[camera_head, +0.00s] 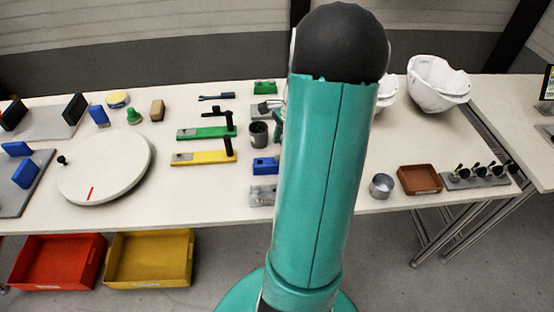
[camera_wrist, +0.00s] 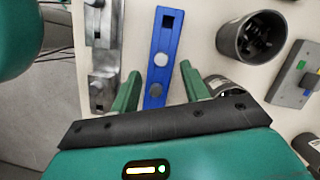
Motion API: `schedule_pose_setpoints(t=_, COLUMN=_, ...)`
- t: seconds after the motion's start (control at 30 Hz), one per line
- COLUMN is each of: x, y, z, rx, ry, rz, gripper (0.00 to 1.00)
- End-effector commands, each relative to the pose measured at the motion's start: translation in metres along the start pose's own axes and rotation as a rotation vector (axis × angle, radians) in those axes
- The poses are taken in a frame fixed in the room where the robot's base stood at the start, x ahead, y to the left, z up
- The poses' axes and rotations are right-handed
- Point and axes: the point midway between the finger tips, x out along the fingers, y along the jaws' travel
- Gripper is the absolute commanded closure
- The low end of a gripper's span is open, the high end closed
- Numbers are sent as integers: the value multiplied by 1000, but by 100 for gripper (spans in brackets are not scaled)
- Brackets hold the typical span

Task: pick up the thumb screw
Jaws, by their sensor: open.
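I cannot pick out the thumb screw for certain. A dark cup (camera_wrist: 250,40) at the upper right of the wrist view holds small dark pieces, too dim to name. A small black knob-like piece (camera_head: 63,160) sits at the left edge of the white round disc in the head view. My gripper (camera_wrist: 160,86) is open, its two green fingers apart over a blue bar-shaped fixture (camera_wrist: 163,50), with nothing seen held between them. In the head view my arm hides most of the gripper.
Grey metal fixtures (camera_wrist: 102,22) lie left of the blue one, by the table edge. Green (camera_head: 205,132) and yellow (camera_head: 200,157) fixtures, the disc (camera_head: 110,170), a brown tray (camera_head: 418,180) and white helmet shells (camera_head: 438,85) stand on the table. Red (camera_head: 58,262) and yellow (camera_head: 150,260) bins are below.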

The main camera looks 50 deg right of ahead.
Motion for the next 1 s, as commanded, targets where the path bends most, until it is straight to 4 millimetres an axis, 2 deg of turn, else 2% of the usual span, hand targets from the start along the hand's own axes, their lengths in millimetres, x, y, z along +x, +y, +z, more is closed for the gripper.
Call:
schedule_pose_setpoints(t=0.3, x=44, y=0, z=-1, rx=-2, ry=-2, rz=2, gripper=54)
schedule_pose_setpoints(t=0.57, x=49, y=-1, z=-1, rx=-2, ry=-1, rz=0, gripper=54)
schedule_pose_setpoints(t=0.6, x=49, y=-1, z=-1, rx=-2, ry=-1, rz=0, gripper=56)
schedule_pose_setpoints(t=0.83, x=49, y=-1, z=-1, rx=-3, ry=-1, rz=1, gripper=100)
schedule_pose_setpoints(t=1.0, x=49, y=-1, z=-1, rx=-3, ry=-1, rz=1, gripper=100)
